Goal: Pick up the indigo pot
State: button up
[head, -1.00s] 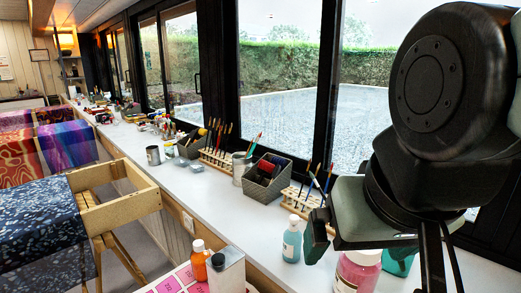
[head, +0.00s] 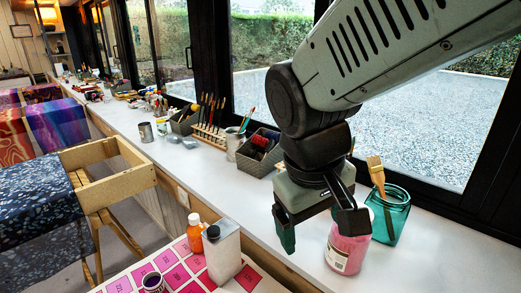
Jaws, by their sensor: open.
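A small pot (head: 153,283) with a white rim and dark purple-blue contents, likely the indigo pot, stands at the bottom edge. It is on a board of pink squares (head: 113,284), and its lower part is cut off by the frame. My gripper (head: 318,228) is open and empty, pointing down, well to the right of the pot and above it in the picture. Its right finger overlaps a pink jar (head: 348,250) in the view; I cannot tell if they touch.
An orange bottle (head: 195,236) and a white metal can (head: 223,252) stand right of the pot, on the gripper's side. A teal jar with a brush (head: 391,213) is by the window. The white counter (head: 215,180) has clear patches. A wooden frame (head: 118,183) is at left.

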jog(key=w+a+f+n+t+h, duration=0.1)
jog(key=a+f+n+h, duration=0.1)
jog(key=f+n, duration=0.4)
jog(key=w+a+f+n+t+h, duration=0.1)
jog(key=a+f+n+h, duration=0.2)
jog(key=f, duration=1.2)
jog(key=w+a+f+n+t+h, duration=0.1)
jog(key=a+f+n+t+h, duration=0.1)
jog(key=f+n+h, duration=0.3)
jog(key=shift+a+f+n, duration=0.25)
jog(key=shift+f+n, duration=0.55)
jog(key=shift+f, duration=0.25)
jog(key=shift+a+f+n, duration=0.25)
jog(key=shift+f+n, duration=0.55)
jog(key=shift+f, duration=0.3)
jog(key=shift+a+f+n, duration=0.25)
jog(key=shift+f+n, duration=0.55)
jog(key=shift+f, duration=0.25)
jog(key=shift+w+d+f+t, duration=0.1)
jog(key=shift+d+f+t, duration=0.05)
jog(key=shift+f+t, duration=0.15)
jog(key=x, duration=1)
jog(key=shift+d+f, duration=0.15)
jog(key=shift+f, duration=0.05)
jog(key=c, duration=1.1)
jog(key=shift+r, duration=0.1)
